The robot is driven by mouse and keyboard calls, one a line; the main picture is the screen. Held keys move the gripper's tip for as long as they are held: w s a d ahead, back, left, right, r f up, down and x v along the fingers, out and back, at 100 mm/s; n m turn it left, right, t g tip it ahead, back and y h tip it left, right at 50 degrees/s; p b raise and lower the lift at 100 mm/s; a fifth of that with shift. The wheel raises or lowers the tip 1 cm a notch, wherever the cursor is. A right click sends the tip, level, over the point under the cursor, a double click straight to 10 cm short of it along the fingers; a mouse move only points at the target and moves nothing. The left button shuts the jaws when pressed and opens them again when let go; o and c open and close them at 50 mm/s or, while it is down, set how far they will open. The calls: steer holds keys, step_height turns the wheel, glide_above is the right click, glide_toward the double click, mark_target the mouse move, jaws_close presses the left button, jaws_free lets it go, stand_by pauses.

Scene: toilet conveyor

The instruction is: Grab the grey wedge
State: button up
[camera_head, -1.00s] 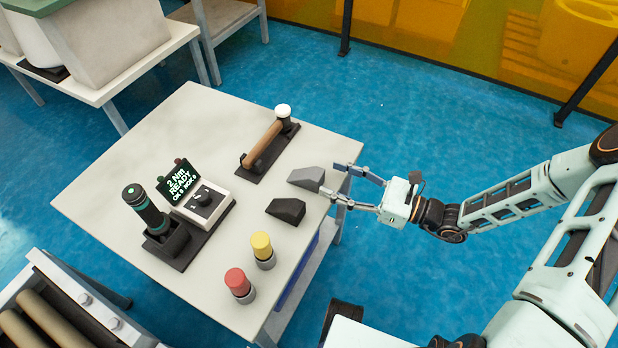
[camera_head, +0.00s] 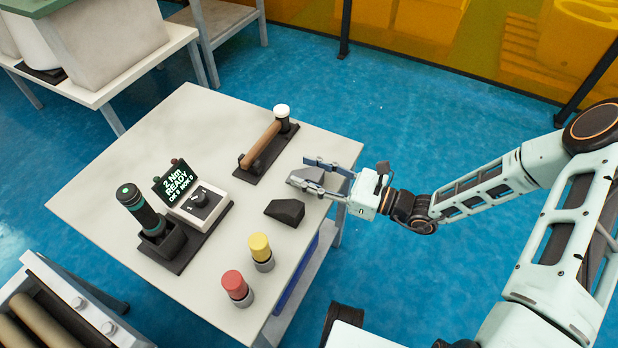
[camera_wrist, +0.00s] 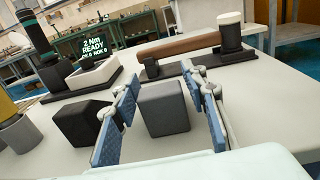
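The grey wedge (camera_head: 307,175) lies on the table near its right edge, partly hidden by my gripper in the head view. In the wrist view the grey wedge (camera_wrist: 163,108) sits between my two fingers. My gripper (camera_head: 307,174) is open, with one finger on each side of the wedge. In the wrist view my gripper (camera_wrist: 166,110) shows a gap on both sides of the wedge. A black wedge (camera_head: 286,211) lies just in front of it, outside the near finger. The black wedge (camera_wrist: 84,122) shows left of the left finger in the wrist view.
A mallet (camera_head: 262,143) rests in a black holder behind the wedges. A torque driver (camera_head: 143,208) with a display (camera_head: 176,182) stands to the left. A yellow-capped cylinder (camera_head: 260,248) and a red-capped cylinder (camera_head: 236,286) stand at the front.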

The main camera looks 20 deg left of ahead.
steer(key=c, duration=0.9)
steer(key=shift+c, duration=0.2)
steer(key=shift+r, duration=0.1)
